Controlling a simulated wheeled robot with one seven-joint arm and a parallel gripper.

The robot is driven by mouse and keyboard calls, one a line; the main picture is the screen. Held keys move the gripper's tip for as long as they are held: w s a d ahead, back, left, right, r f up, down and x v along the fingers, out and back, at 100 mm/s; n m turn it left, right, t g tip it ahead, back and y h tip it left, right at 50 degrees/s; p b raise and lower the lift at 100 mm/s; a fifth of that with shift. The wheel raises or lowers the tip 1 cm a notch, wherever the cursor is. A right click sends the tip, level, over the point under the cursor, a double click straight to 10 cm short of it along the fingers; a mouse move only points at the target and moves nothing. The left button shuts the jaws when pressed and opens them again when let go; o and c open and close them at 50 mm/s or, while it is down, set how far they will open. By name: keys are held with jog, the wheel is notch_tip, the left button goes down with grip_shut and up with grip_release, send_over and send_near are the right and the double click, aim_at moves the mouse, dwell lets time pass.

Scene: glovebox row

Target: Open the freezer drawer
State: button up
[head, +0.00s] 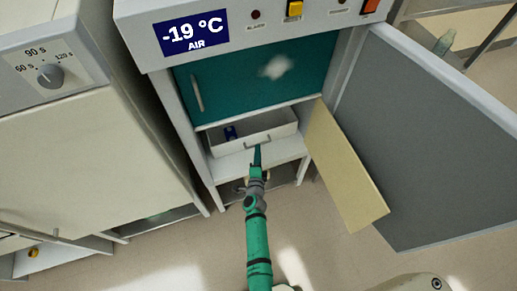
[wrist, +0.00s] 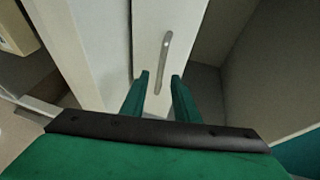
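The freezer drawer (head: 225,148) is a white open-topped box in the lower compartment of the freezer, with a blue item (head: 230,132) inside. From these views I cannot tell how far out it stands. Its grey bar handle (head: 257,143) is on the front face; it also shows in the wrist view (wrist: 165,52). My gripper (head: 257,150) is just in front of the handle. In the wrist view its two green fingertips (wrist: 160,77) are apart. The handle's lower end lies between them in the picture; contact cannot be made out.
The freezer's big grey outer door (head: 430,140) stands open at the right. A beige inner flap (head: 345,170) is swung out beside the drawer, right of my arm. A teal inner door (head: 240,85) above is shut. A beige cabinet (head: 85,150) stands left. Floor in front is clear.

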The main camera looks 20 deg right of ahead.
jog(key=shift+x, duration=1.6)
jog(key=shift+c, duration=0.7)
